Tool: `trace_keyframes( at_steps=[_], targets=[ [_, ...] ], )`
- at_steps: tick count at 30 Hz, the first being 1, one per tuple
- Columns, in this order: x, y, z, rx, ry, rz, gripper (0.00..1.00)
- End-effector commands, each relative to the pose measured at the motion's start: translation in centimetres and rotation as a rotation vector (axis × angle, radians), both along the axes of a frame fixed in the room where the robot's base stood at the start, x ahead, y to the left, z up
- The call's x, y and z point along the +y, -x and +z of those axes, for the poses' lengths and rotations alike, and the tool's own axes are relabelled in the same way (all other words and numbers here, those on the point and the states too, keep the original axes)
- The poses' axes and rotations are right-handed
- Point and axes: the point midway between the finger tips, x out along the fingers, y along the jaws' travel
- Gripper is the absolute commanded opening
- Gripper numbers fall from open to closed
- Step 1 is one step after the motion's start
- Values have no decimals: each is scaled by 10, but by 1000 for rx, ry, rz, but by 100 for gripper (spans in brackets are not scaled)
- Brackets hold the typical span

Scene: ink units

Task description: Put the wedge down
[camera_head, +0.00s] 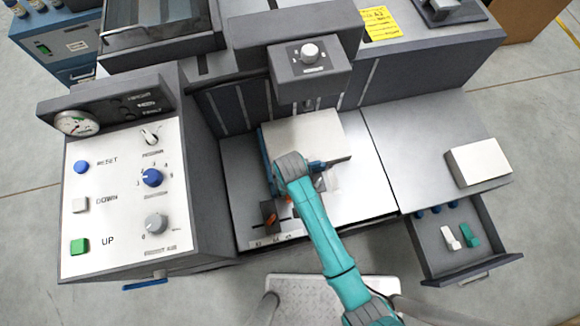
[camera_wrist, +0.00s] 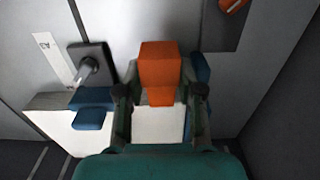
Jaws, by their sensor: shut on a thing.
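My gripper (camera_wrist: 162,92) is shut on an orange block, which I take to be the wedge (camera_wrist: 160,65). In the wrist view the wedge sits between the two dark fingers, with its wide end beyond their tips. Below it in the picture is a white surface between the fingers. I cannot tell whether the wedge touches the surface under it. In the head view my teal arm reaches over the machine's bed and hides most of the gripper and the wedge.
A dark block with a metal lever (camera_wrist: 92,68) is beside the gripper, near a white scale strip (camera_wrist: 55,60). A pale stack (camera_head: 310,138) lies on the bed. A side table (camera_head: 405,135) carries a white box (camera_head: 478,162). An open drawer (camera_head: 462,275) is below it.

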Motion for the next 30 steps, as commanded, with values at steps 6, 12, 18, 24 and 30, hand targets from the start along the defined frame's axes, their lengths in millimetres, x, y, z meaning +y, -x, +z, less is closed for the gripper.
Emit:
trace_keyframes(
  at_steps=[6,12,18,24,30],
  targets=[
    [0,0,-19,1,0,0,1],
    [0,-1,-46,1,0,0,1],
    [0,-1,-54,-2,-1,0,1],
    [0,-1,-54,-1,0,0,1],
    [0,-1,-56,-1,0,0,62]
  ],
)
